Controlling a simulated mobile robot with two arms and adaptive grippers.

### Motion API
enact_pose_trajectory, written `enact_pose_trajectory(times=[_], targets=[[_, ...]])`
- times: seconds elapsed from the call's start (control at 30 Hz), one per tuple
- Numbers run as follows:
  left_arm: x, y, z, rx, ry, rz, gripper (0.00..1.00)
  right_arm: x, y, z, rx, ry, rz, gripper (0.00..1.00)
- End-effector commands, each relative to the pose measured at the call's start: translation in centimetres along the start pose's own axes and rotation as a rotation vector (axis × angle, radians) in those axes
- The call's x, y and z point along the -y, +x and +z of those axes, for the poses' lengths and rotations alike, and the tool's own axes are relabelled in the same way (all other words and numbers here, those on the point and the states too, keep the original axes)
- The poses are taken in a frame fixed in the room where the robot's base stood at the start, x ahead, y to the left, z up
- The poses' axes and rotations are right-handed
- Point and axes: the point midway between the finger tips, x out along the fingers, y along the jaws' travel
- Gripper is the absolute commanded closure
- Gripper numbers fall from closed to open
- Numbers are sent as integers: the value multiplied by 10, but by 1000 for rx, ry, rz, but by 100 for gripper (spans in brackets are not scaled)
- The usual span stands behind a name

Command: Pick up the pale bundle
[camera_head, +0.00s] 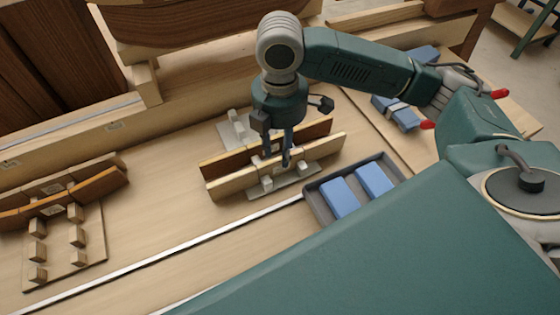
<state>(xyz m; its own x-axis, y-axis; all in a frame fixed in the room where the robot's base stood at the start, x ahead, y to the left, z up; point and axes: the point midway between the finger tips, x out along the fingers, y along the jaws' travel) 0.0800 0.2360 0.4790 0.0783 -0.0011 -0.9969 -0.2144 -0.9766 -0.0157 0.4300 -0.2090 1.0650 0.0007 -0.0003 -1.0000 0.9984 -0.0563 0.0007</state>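A pale bundle (234,182) of curved wood lies on edge in a grey holder (299,178) in the middle of the bench. A red-brown bundle (224,164) stands close behind it, roughly parallel. My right gripper (279,157) points down at the middle of these two bundles, with its fingers in front of part of them. Whether the fingers are closed on the pale bundle cannot be told from this view. My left gripper is not in view.
At the left, another rack (64,258) with wooden pegs stands by pale and orange-brown curved pieces (95,189). A grey tray (314,202) with two blue blocks (340,197) sits right of the holder. Wooden beams (60,145) border the back. The bench front-left is clear.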

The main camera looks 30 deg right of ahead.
Motion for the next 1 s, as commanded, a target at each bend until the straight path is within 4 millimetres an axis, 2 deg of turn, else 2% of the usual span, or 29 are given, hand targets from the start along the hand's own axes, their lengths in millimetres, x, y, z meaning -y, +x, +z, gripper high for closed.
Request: enact_pose_trajectory(times=[0.2,0.4,0.7,0.87,1.0], targets=[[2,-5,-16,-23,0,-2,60,1,23,0,1,3,-4,70],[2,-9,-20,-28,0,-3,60,1,51,0,1,1,-2,70],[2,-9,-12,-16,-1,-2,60,0,57,0,0,0,2,70],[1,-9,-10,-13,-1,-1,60,0,56,0,0,0,2,100],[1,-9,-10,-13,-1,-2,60,-1,56,0,-1,0,3,100]])
